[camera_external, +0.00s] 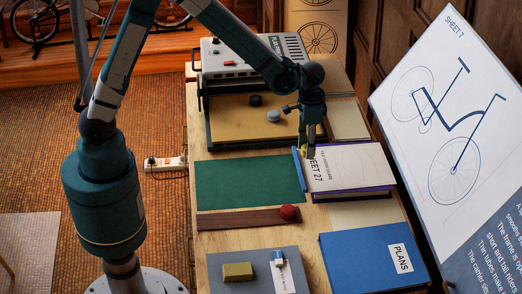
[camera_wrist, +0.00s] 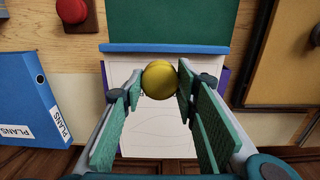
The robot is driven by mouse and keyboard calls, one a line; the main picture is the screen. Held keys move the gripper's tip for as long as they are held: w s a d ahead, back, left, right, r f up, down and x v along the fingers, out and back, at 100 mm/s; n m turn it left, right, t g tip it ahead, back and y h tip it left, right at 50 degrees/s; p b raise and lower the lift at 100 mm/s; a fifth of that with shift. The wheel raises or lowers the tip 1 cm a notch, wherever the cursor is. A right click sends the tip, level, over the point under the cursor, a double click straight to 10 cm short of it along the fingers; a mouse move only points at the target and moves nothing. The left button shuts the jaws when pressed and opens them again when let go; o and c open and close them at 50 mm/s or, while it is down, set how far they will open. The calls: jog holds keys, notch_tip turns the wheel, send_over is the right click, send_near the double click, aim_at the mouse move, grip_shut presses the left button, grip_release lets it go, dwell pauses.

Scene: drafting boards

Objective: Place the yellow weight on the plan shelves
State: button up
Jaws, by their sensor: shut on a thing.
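My gripper (camera_external: 309,150) points down over the left part of the white-topped stack marked SHEET 27 (camera_external: 355,168). Its fingers are shut on the yellow weight (camera_wrist: 160,80), a round piece between the fingertips in the wrist view. Only a sliver of the weight (camera_external: 303,149) shows in the external view. The gap between the weight and the sheet below is hard to judge. I cannot make out clear plan shelves; a blue file labelled PLANS (camera_external: 372,258) lies at the front right, and a grey unit (camera_external: 235,58) at the back bears a partly hidden label.
A green mat (camera_external: 245,182) with a blue edge strip (camera_external: 298,169) lies left of the stack. A tan tray (camera_external: 235,125) holds a dark and a grey piece. A large tilted board (camera_external: 440,110) stands at right.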

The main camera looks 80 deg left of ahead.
jog(key=b, duration=0.4)
send_over(248, 181)
notch_tip(248, 181, down, 2)
jog(key=shift+f, duration=0.1)
jog(key=shift+f+b, duration=0.7)
jog(key=shift+f, duration=2.2)
jog(key=shift+f+b, duration=0.55)
jog(key=shift+f, duration=1.55)
jog(key=shift+f, duration=0.2)
jog(key=o, duration=1.2)
jog(key=shift+c, duration=0.2)
